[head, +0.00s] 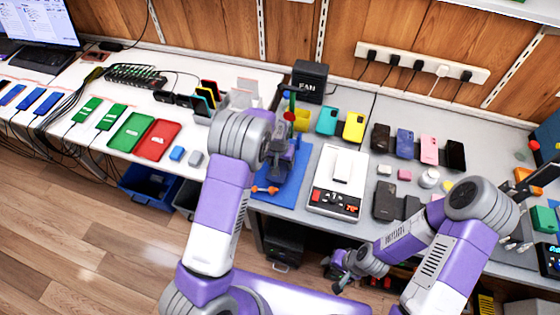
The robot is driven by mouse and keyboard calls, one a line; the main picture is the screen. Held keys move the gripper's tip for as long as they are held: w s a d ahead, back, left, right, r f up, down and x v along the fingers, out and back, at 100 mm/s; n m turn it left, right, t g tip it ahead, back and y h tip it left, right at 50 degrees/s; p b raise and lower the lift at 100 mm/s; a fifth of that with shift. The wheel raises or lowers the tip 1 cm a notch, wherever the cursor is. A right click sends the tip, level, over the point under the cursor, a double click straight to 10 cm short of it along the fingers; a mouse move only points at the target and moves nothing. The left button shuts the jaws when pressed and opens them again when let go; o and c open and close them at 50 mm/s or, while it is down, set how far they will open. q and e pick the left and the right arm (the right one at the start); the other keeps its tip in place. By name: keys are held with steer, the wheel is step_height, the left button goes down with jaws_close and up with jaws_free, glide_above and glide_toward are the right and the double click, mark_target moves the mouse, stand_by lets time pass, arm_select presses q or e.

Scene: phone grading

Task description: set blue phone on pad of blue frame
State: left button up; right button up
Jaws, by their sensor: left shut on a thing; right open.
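My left gripper (279,172) is low over a blue mat (295,197) on the bench. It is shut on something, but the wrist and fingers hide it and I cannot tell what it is. A blue phone (405,143) lies in a row of phones at the back of the right bench. Several other blue phones (47,103) lie at the far left. I cannot pick out the blue frame or its pad with certainty; a dark blue panel (549,134) shows at the right edge. My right gripper (342,275) is open and empty in front of the bench, below its top.
A white device (338,182) with red buttons stands right of the mat. An orange thing (266,190) lies on the mat. Coloured upright holders (205,98), a black FAN box (310,80) and red and green trays (157,140) stand around. The bench's front edge lies between my arms.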

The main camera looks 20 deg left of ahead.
arm_select(q)
steer(key=shift+f+b, duration=0.4)
stand_by(0.8)
steer(key=o, duration=1.1)
steer(key=shift+o, duration=0.2)
steer(key=shift+r+p, duration=0.5)
steer(key=shift+r, duration=0.25)
steer(key=shift+r+p, duration=2.3)
steer(key=shift+r, duration=1.1)
steer(key=shift+s+f, duration=0.1)
